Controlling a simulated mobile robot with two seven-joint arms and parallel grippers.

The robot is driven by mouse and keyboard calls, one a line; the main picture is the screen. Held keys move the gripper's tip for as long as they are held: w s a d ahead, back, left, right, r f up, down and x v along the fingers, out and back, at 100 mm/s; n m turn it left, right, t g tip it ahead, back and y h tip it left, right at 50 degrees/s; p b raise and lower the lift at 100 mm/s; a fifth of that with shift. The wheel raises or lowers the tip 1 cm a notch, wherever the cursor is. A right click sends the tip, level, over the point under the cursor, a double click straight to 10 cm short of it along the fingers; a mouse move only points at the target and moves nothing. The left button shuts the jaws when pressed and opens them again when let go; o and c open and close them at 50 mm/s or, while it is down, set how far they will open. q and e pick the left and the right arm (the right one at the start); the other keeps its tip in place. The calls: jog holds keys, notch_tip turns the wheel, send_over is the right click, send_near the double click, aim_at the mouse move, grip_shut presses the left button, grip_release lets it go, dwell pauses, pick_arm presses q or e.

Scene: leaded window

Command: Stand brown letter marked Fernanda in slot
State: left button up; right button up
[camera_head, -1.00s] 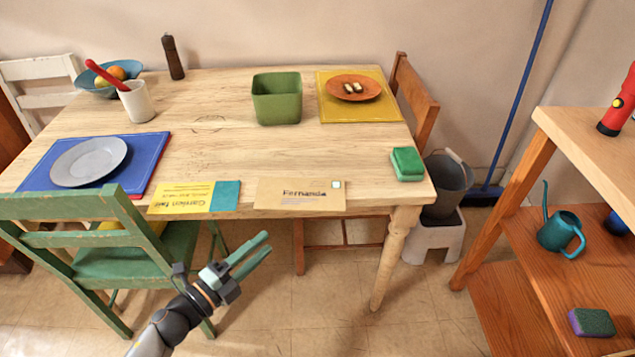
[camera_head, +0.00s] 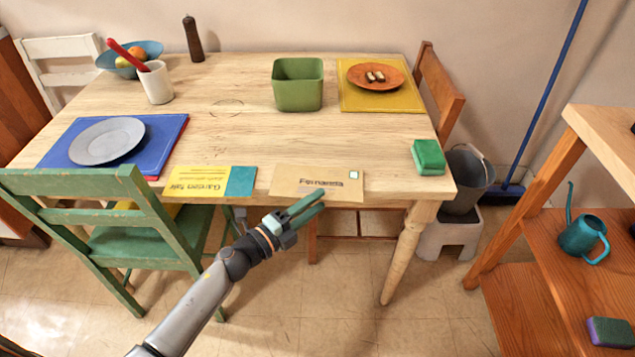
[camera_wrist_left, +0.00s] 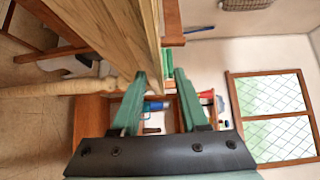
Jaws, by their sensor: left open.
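The brown letter marked Fernanda (camera_head: 317,184) lies flat along the table's front edge, with a pale stamp at its right end. Its front edge is at or slightly over the table edge. My left gripper (camera_head: 318,202) is open and empty, just in front of the letter, its fingers pointing right and up near the letter's front edge. In the left wrist view, the open fingers (camera_wrist_left: 160,75) point at the table edge, seen sideways; I cannot make out the letter there. No slot can be clearly made out. My right gripper is out of view.
A yellow and teal Garden fair card (camera_head: 205,182) lies left of the letter. A green square container (camera_head: 298,88) stands at the table's back, and a green block (camera_head: 428,157) at the right corner. A green chair (camera_head: 100,228) stands at the front left. Mid-table is clear.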

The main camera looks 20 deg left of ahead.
pick_arm(q)
jog(key=shift+x, duration=1.2)
grip_shut()
